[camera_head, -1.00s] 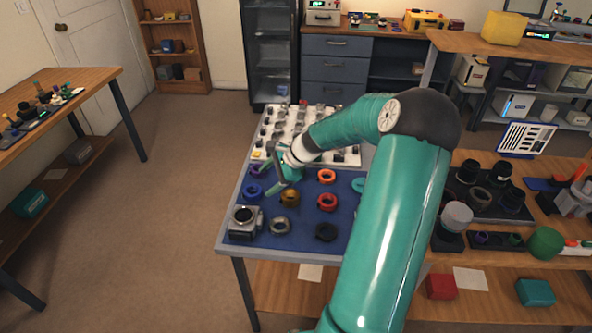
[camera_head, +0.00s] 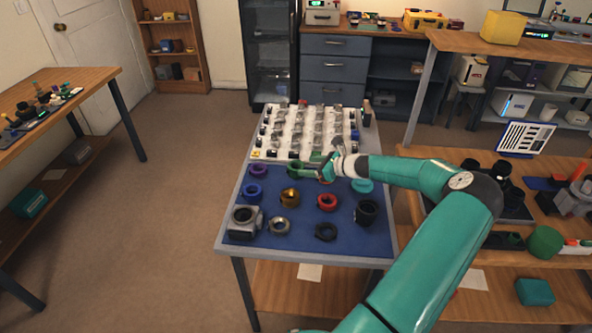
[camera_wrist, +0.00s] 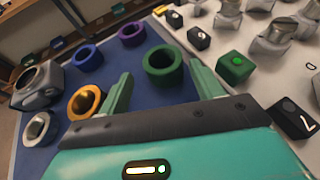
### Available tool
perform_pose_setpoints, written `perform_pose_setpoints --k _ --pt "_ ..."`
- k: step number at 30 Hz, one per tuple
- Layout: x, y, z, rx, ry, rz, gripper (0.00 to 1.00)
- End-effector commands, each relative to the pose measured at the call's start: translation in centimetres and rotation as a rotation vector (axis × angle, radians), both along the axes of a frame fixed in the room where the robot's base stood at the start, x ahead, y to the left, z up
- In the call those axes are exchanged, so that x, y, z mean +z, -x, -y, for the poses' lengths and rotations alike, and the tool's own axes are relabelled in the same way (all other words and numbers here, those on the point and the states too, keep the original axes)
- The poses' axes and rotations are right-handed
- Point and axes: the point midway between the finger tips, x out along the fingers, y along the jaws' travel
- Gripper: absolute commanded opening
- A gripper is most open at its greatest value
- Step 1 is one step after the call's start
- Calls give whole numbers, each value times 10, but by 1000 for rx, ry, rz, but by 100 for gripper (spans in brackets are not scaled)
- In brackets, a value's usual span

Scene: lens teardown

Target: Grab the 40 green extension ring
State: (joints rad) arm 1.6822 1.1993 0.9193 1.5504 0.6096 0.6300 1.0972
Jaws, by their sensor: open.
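The green extension ring (camera_wrist: 163,76) sits on the blue mat (camera_wrist: 112,66), its round opening facing up. In the head view the green ring (camera_head: 293,167) is near the mat's back edge, partly hidden by my gripper. My gripper (camera_head: 309,171) is low over the mat, just right of the ring. In the wrist view my gripper (camera_wrist: 161,70) is open, with one finger to each side of the ring. The ring appears ahead of the palm; I cannot tell whether the fingers touch it. No number on the ring is readable.
Purple (camera_wrist: 131,36), blue (camera_wrist: 88,57) and gold (camera_wrist: 86,103) rings stand left of the green one. A camera body (camera_head: 243,222) is at the mat's front left. A white tray (camera_head: 283,150) of small parts, including a green block (camera_wrist: 236,68), adjoins the mat's back.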

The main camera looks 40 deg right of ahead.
Motion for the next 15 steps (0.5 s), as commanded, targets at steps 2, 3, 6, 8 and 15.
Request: perform_pose_setpoints --k 2,3,6,8,15 --pt "-6 -14 -5 2 -1 1 66" --pt "-9 -20 -7 3 -1 1 66" --pt "-12 -29 -8 0 1 0 66" --pt "-13 -32 -9 0 1 0 66" --pt "-24 -55 -14 2 0 0 66"
